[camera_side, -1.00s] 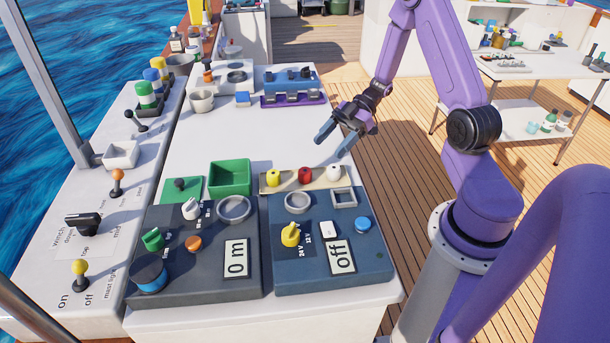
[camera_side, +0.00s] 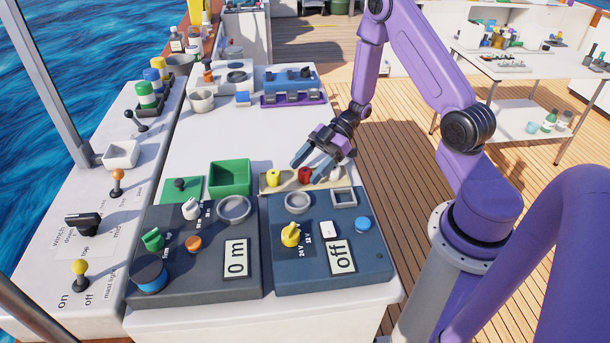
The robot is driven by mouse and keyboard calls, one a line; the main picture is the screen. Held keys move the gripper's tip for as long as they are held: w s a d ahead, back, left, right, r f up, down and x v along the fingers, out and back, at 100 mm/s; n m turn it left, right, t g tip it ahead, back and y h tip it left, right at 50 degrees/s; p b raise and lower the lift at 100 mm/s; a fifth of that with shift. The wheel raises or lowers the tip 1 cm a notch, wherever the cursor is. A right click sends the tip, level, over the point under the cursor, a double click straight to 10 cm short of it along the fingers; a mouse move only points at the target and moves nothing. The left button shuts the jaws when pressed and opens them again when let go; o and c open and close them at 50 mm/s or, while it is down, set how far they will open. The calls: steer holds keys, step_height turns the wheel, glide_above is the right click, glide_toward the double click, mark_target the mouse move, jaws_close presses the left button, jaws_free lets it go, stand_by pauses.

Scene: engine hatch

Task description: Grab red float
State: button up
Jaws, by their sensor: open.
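The red float (camera_side: 304,175) sits in a beige tray (camera_side: 290,187), between a yellow float (camera_side: 273,177) on its left and a white float (camera_side: 335,174) on its right. My gripper (camera_side: 306,170) is open, with its two blue-grey fingers pointing down and left. I cannot tell whether the fingers touch anything. No float is held.
A green bin (camera_side: 230,178) stands left of the tray. In front are a dark panel reading "0 m" (camera_side: 236,257) and a blue panel reading "off" (camera_side: 341,257), with knobs and round cups. The white tabletop behind the tray is clear.

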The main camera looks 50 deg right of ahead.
steer(key=c, duration=1.1)
steer(key=shift+r, duration=0.1)
